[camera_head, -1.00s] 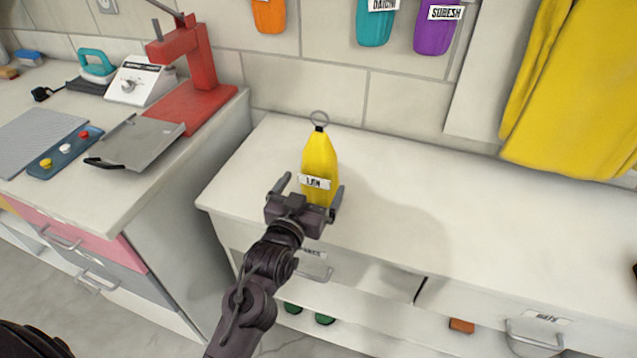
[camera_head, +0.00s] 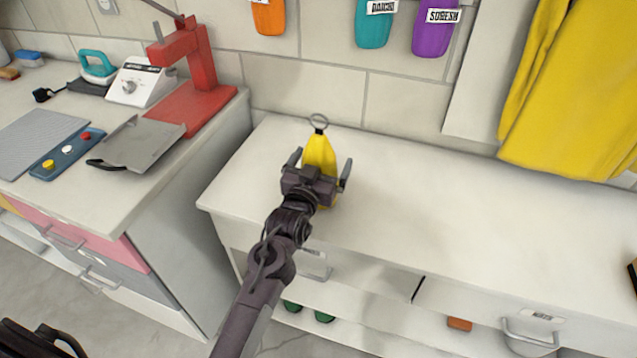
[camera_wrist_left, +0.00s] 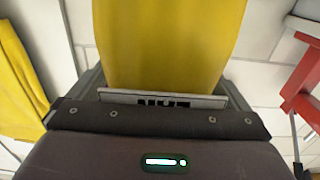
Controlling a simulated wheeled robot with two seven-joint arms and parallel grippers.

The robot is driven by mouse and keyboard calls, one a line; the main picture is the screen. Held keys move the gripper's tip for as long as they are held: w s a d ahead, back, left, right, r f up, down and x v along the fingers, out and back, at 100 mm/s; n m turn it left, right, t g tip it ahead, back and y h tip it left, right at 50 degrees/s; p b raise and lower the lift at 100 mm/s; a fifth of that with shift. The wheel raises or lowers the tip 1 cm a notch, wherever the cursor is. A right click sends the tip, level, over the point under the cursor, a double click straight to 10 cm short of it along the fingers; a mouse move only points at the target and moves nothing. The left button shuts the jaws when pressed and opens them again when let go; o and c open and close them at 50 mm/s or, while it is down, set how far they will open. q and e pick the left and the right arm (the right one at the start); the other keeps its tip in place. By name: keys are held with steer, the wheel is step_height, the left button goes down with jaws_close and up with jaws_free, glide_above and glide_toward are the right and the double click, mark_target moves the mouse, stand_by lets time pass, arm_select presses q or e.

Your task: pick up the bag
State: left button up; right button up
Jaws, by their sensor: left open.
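The yellow bag (camera_head: 319,152) stands upright on the white counter, with a metal ring at its top. My left gripper (camera_head: 320,166) is open, with one finger on each side of the bag. The gripper body hides the bag's lower part and its name tag in the head view. In the left wrist view the bag (camera_wrist_left: 168,45) fills the middle, and its white tag (camera_wrist_left: 165,98) shows partly behind the gripper's edge. I cannot tell whether the fingers touch the bag. My right gripper is not in view.
A yellow cloth (camera_head: 575,90) hangs at right. A red press (camera_head: 190,85) stands on the left counter.

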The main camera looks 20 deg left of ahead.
arm_select(q)
steer(key=shift+r, duration=0.1)
steer(key=c, duration=1.8)
steer(key=shift+o, duration=0.2)
step_height(320, 180, up, 20)
